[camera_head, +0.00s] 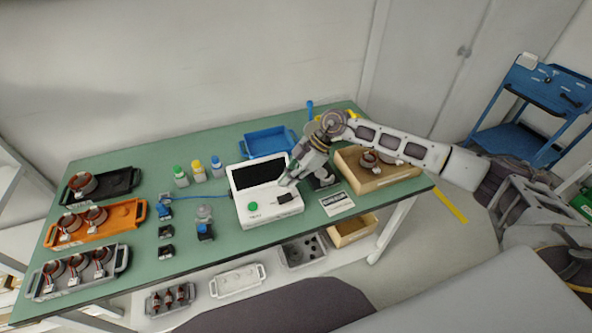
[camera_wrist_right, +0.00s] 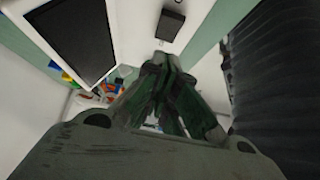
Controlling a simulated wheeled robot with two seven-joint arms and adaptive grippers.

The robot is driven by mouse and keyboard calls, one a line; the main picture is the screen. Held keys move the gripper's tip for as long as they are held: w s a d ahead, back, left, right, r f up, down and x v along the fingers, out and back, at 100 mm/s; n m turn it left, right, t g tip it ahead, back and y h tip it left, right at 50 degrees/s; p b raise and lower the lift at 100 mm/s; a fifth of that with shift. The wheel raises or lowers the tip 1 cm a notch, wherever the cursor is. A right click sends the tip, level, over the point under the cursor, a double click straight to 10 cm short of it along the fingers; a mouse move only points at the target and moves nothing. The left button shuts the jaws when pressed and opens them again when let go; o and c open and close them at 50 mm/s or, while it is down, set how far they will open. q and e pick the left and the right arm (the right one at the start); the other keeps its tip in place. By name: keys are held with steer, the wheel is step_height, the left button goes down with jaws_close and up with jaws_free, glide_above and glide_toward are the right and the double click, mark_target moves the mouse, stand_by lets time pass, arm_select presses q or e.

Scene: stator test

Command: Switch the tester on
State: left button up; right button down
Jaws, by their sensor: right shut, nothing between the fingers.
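The tester (camera_head: 265,212) is a white box on the green table, with a dark screen (camera_head: 258,174), a green round button (camera_head: 253,206) at its front left and a black part (camera_head: 285,198) at its front right. My right gripper (camera_head: 287,183) is shut and empty, over the right side of the tester near the screen's lower right corner. In the right wrist view the shut fingers (camera_wrist_right: 170,68) point at the white casing, close to the black part (camera_wrist_right: 170,25); I cannot tell whether they touch it. The dark screen (camera_wrist_right: 75,38) shows at left. My left gripper is not in view.
Behind the tester is a blue tray (camera_head: 268,142). Right of it are a printed card (camera_head: 336,203) and a cardboard box (camera_head: 385,183). Left are small bottles (camera_head: 198,171), a blue-based device (camera_head: 205,232) and trays of stators, including an orange tray (camera_head: 97,231).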

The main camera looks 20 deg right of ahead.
mark_target(287, 197)
step_height(287, 197, down, 3)
steer(key=shift+d, duration=0.15)
steer(key=shift+f, duration=0.55)
steer(key=shift+d+f+p, duration=0.2)
steer(key=shift+f+p, duration=0.05)
steer(key=shift+p, duration=0.3)
steer(key=shift+f, duration=0.1)
steer(key=shift+a+r+p, duration=0.2)
steer(key=shift+a+p, duration=0.2)
steer(key=shift+p, duration=0.05)
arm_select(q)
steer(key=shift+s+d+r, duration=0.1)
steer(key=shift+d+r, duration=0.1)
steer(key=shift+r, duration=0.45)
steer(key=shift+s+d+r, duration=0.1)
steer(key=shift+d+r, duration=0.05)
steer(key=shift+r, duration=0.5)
arm_select(e)
steer(key=shift+a+r, duration=0.1)
steer(key=shift+a, duration=0.2)
